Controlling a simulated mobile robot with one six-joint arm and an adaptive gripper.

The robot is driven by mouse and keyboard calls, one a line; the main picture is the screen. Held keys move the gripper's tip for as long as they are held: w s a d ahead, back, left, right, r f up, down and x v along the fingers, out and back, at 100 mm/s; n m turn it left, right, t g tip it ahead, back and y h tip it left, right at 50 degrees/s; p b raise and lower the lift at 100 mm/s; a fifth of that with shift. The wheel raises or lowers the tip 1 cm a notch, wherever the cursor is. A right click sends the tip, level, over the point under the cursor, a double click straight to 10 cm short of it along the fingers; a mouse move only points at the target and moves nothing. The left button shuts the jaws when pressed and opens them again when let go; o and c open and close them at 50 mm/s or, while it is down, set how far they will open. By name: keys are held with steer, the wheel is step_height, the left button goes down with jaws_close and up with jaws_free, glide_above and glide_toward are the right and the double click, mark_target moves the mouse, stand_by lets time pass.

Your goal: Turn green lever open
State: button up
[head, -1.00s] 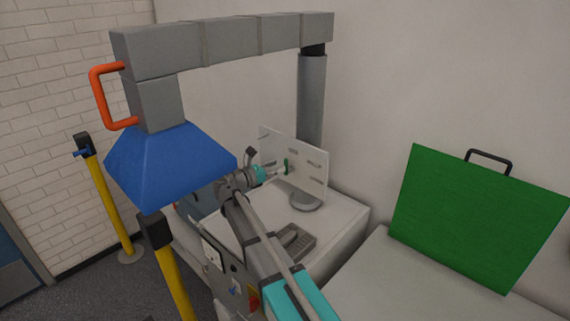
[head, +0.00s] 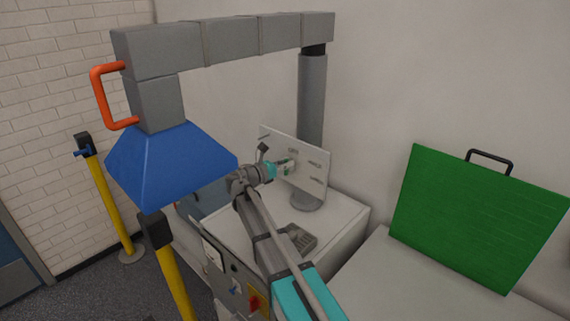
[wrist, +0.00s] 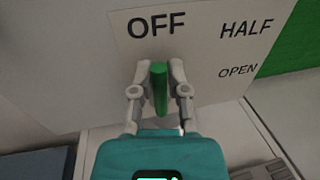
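The green lever (wrist: 159,88) stands upright in the wrist view, just below the word OFF on a pale panel (wrist: 199,80). HALF and OPEN are printed to the right of OFF, with OPEN lower. My gripper (wrist: 159,75) has one finger on each side of the lever, close together and seemingly touching it, so it looks shut on it. In the head view my gripper (head: 284,167) is at the face of the white panel (head: 313,176), and the lever is mostly hidden by the fingers.
The panel stands on a round grey base on a white bench (head: 343,218), with a grey keypad-like item (head: 300,238) in front. A blue hood (head: 170,165) hangs to the left of my arm. A green case (head: 480,215) stands at the right.

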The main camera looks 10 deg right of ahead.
mark_target(301, 174)
jaws_close()
steer(key=shift+a, duration=0.15)
steer(key=shift+s, duration=0.1)
steer(key=shift+d+m, duration=0.2)
steer(key=shift+m, duration=0.1)
steer(key=m, duration=0.1)
steer(key=s+m+p, duration=0.1)
steer(key=shift+d+m+y, duration=0.3)
steer(key=shift+d+m, duration=0.05)
steer(key=shift+m, duration=0.05)
steer(key=m, duration=0.1)
steer(key=m+y, duration=0.1)
steer(key=m, duration=0.1)
steer(key=s+d+f+m, duration=0.1)
steer(key=m, duration=0.1)
steer(key=shift+s+f, duration=0.1)
steer(key=m, duration=0.1)
steer(key=f+m, duration=0.1)
steer(key=m+y, duration=0.1)
steer(key=shift+s+d+f+m+t, duration=0.15)
steer(key=shift+s+d+m+t, duration=0.05)
steer(key=shift+s+m+t, duration=0.15)
steer(key=shift+d+f+m+t+y+b, duration=0.1)
steer(key=shift+f+m+t+y+b, duration=0.2)
steer(key=shift+m, duration=0.65)
steer(key=shift+f+m+t+y+b, duration=0.15)
steer(key=shift+f+m+y+b, duration=0.15)
steer(key=shift+m, duration=0.6)
steer(key=shift+s, duration=0.1)
